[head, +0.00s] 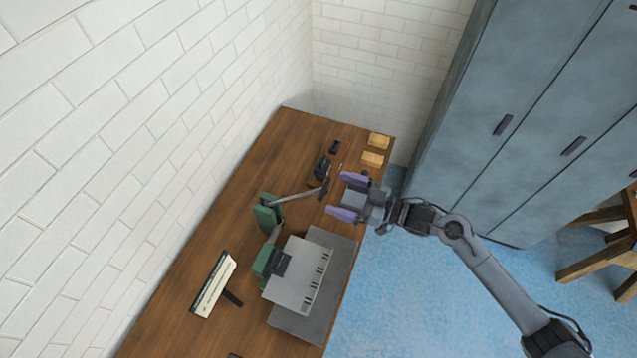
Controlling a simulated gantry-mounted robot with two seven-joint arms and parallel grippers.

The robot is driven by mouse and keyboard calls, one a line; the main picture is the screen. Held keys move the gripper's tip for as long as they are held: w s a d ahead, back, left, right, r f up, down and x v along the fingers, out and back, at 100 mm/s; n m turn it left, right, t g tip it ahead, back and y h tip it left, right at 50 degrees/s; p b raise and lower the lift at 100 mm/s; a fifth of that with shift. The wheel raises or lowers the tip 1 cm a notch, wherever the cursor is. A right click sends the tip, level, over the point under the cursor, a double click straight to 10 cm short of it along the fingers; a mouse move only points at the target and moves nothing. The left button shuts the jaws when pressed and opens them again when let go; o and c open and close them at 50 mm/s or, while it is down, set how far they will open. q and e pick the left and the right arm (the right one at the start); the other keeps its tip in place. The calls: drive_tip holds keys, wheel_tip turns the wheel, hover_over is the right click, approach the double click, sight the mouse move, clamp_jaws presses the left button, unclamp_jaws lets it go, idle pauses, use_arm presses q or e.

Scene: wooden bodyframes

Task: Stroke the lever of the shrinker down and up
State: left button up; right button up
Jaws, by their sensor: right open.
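The green shrinker (266,217) stands on the wooden workbench. Its grey lever (295,194) reaches out to the right and slightly up, and ends in a dark grip (324,189). My right gripper (341,196) comes in from the right over the bench edge. Its two purple-tipped fingers are spread apart and point left toward the dark grip. The grip appears just in front of the fingertips, with no clear contact, and nothing is held. My left gripper is not in view.
A second green tool (264,261) and a light slotted metal piece (297,275) sit nearer on the workbench (195,265), with a flat sign (214,284) at left. Dark items (320,170) and wooden blocks (372,159) lie at the far end. Blue cabinets (530,110) stand right.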

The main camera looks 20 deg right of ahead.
sight(326, 189)
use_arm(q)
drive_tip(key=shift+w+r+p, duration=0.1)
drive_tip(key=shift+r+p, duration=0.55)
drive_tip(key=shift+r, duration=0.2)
use_arm(e)
drive_tip(key=shift+x, duration=3.6)
drive_tip(key=shift+c, duration=0.3)
